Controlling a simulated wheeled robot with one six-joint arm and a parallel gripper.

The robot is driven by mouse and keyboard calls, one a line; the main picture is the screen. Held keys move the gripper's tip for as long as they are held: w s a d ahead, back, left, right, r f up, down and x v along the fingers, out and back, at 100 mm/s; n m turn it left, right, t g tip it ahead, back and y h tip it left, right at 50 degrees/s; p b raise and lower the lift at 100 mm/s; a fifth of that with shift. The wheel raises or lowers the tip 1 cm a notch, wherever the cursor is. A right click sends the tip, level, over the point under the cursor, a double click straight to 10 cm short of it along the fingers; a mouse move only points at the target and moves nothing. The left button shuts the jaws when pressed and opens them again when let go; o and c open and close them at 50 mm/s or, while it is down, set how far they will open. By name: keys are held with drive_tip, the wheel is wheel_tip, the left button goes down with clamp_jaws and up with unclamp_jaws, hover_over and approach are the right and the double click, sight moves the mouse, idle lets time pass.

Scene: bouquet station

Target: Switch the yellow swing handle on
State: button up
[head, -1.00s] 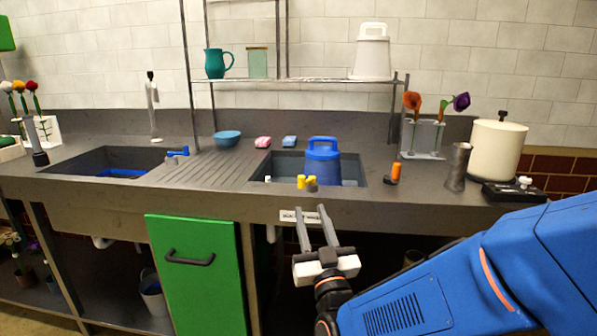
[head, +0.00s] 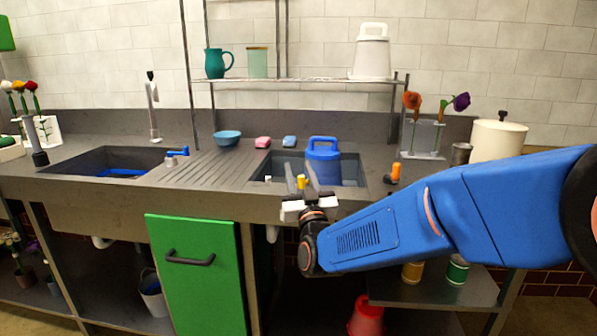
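The yellow swing handle (head: 301,181) is a small yellow piece at the front rim of the right sink (head: 262,168). Only part of it shows, between the two fingers of my gripper (head: 299,166). My gripper is open, its two grey fingers pointing up and away, one on each side of the handle in the picture. I cannot tell whether a finger touches it. The handle's base and its right part are hidden behind the fingers and gripper body.
A blue lidded container (head: 323,165) stands in the right sink just behind the handle. An orange-topped item (head: 394,172) stands on the counter to the right. A blue tap handle (head: 178,152) is at the left sink. A green cabinet door (head: 197,275) is below.

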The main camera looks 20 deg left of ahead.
drive_tip(key=shift+w+a+r, duration=0.1)
drive_tip(key=shift+w, duration=0.15)
clamp_jaws()
drive_tip(key=shift+s+d+n+g+y, duration=0.1)
drive_tip(key=shift+d+n+g+y, duration=0.1)
drive_tip(key=shift+n+g+y, duration=0.6)
drive_tip(key=shift+s+d+n+g+y, duration=0.15)
drive_tip(key=shift+n+g+y, duration=0.25)
drive_tip(key=shift+g+y, duration=0.35)
drive_tip(key=shift+s+n+g+y, duration=0.15)
drive_tip(key=shift+n+g+y, duration=0.25)
drive_tip(key=shift+g+y, duration=0.3)
